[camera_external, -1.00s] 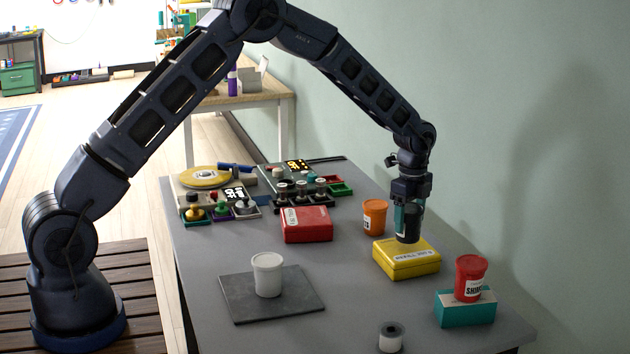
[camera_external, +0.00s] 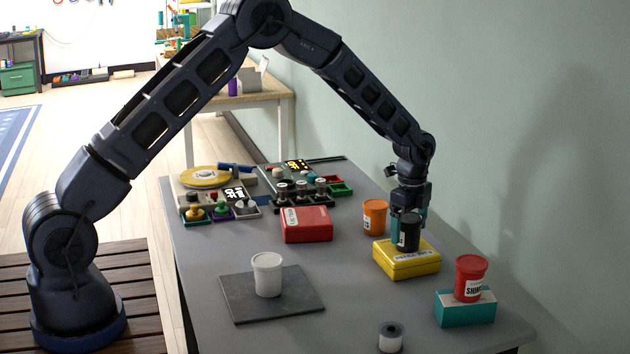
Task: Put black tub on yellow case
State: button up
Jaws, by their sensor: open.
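The black tub (camera_external: 408,233) stands upright on top of the yellow case (camera_external: 405,262), toward its back part. My gripper (camera_external: 407,226) is open, pointing down, with its fingers around or just behind the tub. The gap between the fingers and the tub is too small to make out. The yellow case lies flat on the grey table, with a label on its top.
An orange tub (camera_external: 374,216) stands close behind the case at left. A red tub (camera_external: 470,277) sits on a teal box (camera_external: 465,308) at right. A red case (camera_external: 306,224), a white tub (camera_external: 267,274) on a dark mat (camera_external: 240,307) and a small spool (camera_external: 391,338) are also on the table.

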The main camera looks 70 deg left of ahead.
notch_tip(320, 180, up, 12)
jog(key=s+d+r+n+t, duration=0.1)
jog(key=s+d+r+n, duration=0.3)
jog(key=s+r, duration=0.8)
jog(key=s+d+r+n+t, duration=0.1)
jog(key=s+d+r+n, duration=0.1)
jog(key=s+d+r, duration=0.7)
jog(key=s+d+r+n+t, duration=0.1)
jog(key=s+n, duration=0.2)
jog(key=s, duration=1.4)
jog(key=s+d+r+n+t, duration=0.1)
jog(key=s+d+n, duration=0.1)
jog(key=s, duration=1.5)
jog(key=shift+n+t, duration=0.3)
jog(key=shift+n, duration=0.5)
